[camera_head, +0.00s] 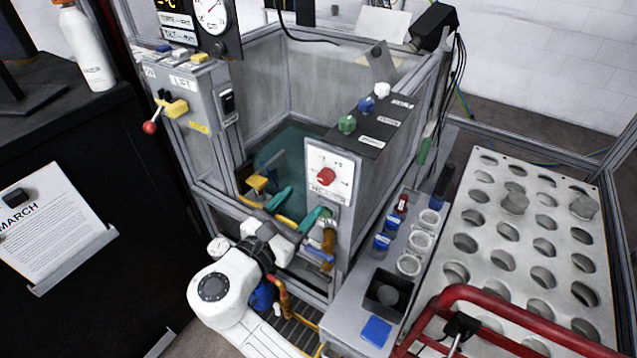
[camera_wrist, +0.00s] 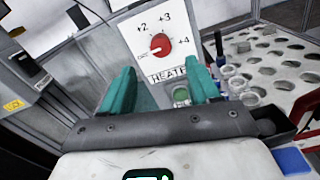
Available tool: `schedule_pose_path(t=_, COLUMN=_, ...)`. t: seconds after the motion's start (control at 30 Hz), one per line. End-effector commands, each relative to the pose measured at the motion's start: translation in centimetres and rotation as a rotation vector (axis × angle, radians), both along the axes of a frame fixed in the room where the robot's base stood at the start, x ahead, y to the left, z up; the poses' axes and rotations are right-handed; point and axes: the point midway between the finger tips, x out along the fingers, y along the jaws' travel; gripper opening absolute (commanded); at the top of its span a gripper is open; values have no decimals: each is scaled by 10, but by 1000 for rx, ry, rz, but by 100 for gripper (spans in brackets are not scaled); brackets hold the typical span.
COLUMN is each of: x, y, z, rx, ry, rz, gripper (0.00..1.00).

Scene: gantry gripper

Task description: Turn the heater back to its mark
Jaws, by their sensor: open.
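The heater panel (camera_head: 331,160) is a white plate on the front of the tank frame, with a red round knob (camera_head: 326,176) at its centre. In the wrist view the red knob (camera_wrist: 160,45) sits among printed numbers +2, +3 and +4, above a partly covered HEATER label (camera_wrist: 170,74). A pale line shows on the knob's left side; its exact setting is too small to read surely. My gripper (camera_head: 295,209) has green fingers spread apart and empty, in front of and below the knob. In the wrist view my gripper (camera_wrist: 160,76) frames the label, apart from the knob.
A lever box (camera_head: 185,95) with a red-tipped handle stands at the left. Right of the panel are a bench with blue-capped vials (camera_head: 381,243), a black cup (camera_head: 385,294) and a perforated rack (camera_head: 480,216). A red tubular rail (camera_head: 530,322) crosses the lower right.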

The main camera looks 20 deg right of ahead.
Motion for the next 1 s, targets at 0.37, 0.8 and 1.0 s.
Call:
schedule_pose_path(t=0.37, x=36, y=-51, z=1, rx=2, ry=-1, rz=-2, gripper=61)
schedule_pose_path(t=0.8, x=43, y=-61, z=0, rx=4, ry=-1, rz=-1, gripper=61)
schedule_pose_path(t=1.0, x=43, y=-61, z=0, rx=4, ry=-1, rz=-1, gripper=45)
